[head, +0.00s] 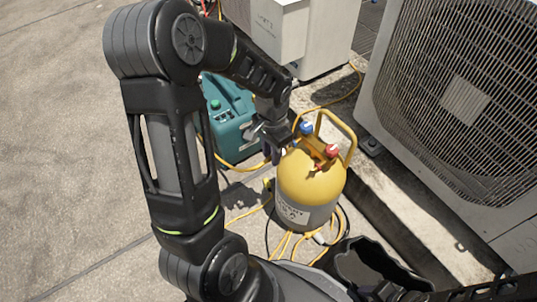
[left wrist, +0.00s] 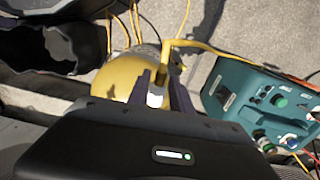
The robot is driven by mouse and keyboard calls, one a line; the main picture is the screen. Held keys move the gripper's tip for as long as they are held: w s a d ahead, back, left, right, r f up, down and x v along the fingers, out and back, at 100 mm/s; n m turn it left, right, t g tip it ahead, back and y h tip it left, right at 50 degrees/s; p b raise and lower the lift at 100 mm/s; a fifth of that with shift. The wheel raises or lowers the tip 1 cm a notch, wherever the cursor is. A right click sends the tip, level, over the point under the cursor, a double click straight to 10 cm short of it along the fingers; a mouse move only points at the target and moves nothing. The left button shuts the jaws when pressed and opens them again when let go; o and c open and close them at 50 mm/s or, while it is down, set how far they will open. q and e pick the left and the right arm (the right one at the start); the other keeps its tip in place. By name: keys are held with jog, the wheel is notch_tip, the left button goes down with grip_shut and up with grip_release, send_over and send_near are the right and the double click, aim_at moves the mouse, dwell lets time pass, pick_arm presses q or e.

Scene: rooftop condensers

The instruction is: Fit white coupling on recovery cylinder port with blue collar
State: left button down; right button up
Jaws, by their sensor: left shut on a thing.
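The yellow recovery cylinder (head: 312,180) stands upright with a grey lower part and a yellow handle. On its top are a blue-marked port (head: 306,128) and a red-marked port (head: 332,150). My left gripper (head: 274,148) is just left of the cylinder's top, apart from the blue port in the picture. In the left wrist view my left gripper (left wrist: 170,88) is shut on the white coupling (left wrist: 155,97), with a yellow hose (left wrist: 200,46) beyond it. The yellow cylinder (left wrist: 118,78) shows partly behind the fingers there; its ports are hidden. My right gripper does not show.
A teal machine (head: 228,118) stands behind and left of the cylinder. A large condenser with a fan grille (head: 465,98) is at the right, and a pale box unit (head: 300,32) at the back. Yellow hoses (head: 285,242) lie around the cylinder's base. Open concrete is at the left.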

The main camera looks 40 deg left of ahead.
pick_arm(q)
jog(key=shift+w+d, duration=0.15)
jog(key=shift+w, duration=0.55)
jog(key=shift+w+d, duration=0.15)
jog(key=shift+w, duration=0.5)
dwell(1.6)
jog(key=c, duration=1.1)
grip_release()
jog(key=shift+o, duration=0.2)
jog(key=s+a+p, duration=0.1)
jog(key=s, duration=0.6)
jog(key=shift+s+a, duration=0.2)
jog(key=shift+a, duration=0.1)
